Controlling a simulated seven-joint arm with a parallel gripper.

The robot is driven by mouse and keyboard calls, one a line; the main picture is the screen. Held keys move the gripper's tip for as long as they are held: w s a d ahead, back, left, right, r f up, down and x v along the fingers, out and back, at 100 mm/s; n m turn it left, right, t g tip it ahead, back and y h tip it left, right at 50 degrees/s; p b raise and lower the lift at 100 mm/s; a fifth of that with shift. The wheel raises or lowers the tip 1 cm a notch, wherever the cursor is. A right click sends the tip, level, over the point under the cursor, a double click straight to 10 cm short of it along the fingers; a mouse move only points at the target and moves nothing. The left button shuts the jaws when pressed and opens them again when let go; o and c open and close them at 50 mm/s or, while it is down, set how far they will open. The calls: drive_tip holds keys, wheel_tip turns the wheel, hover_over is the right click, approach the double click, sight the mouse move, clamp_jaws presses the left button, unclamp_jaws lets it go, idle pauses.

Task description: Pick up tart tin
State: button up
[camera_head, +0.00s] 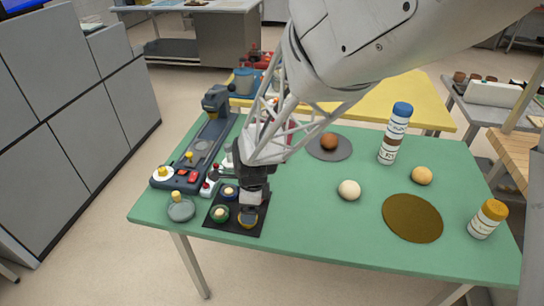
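Several small round pieces that look like tart tins sit on a black square mat (212,227) near the table's front left. Which one is the tart tin is unclear. My gripper (250,211) points down over the right part of the mat, right at the yellowish piece and partly covering it. Its fingers are small and dark, and I cannot tell whether they are open or touching it.
A grey device (206,146) with a red button and knobs stands left of the mat. A grey disc with a yellow knob (181,209) lies nearby. A pale ball (349,190), brown disc (412,218), blue-capped bottle (395,134) and yellow-capped jar (487,219) are to the right.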

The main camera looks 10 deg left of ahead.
drive_tip(key=shift+f, duration=0.15)
drive_tip(key=shift+a+f, duration=0.2)
drive_tip(key=shift+f, duration=1.05)
drive_tip(key=shift+a+f, duration=0.15)
drive_tip(key=shift+f, duration=1.05)
drive_tip(key=c, duration=1)
